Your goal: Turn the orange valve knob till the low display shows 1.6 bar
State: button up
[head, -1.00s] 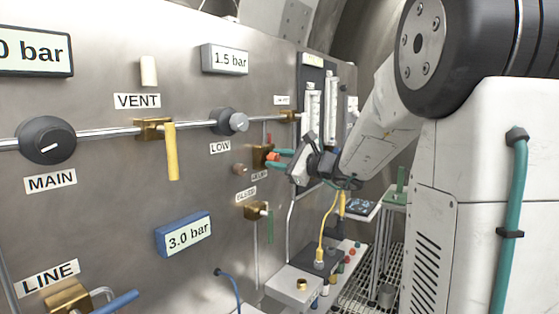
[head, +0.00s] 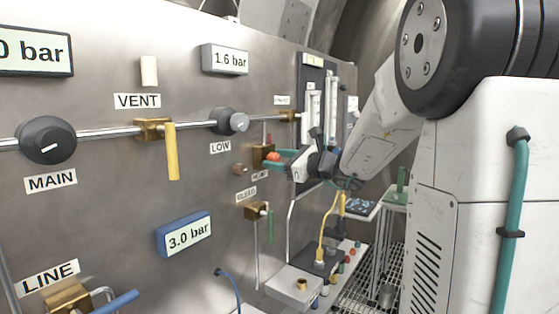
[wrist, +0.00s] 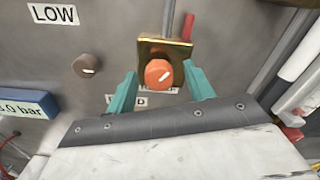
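The orange valve knob (wrist: 158,73) sits on a brass valve body (wrist: 178,48) on the steel panel. In the head view the knob (head: 273,157) shows at the fingertips. My gripper (wrist: 161,80) has its teal fingers on either side of the knob, with a visible gap on each side, so it is open around it. The low display (head: 228,60), above the LOW dial (head: 232,121), reads 1.6 bar. The label below the knob is partly hidden by my gripper.
A small brown knob (wrist: 87,66) is left of my fingers. A red lever (wrist: 188,27) rises above the valve. The blue-framed display (head: 184,235) reads 3.0 bar. The yellow VENT handle (head: 172,152) and green BLEED handle (head: 270,227) stick out from the panel.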

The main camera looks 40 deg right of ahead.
jog(key=v, duration=0.7)
jog(key=shift+s, duration=0.4)
jog(key=shift+d, duration=0.1)
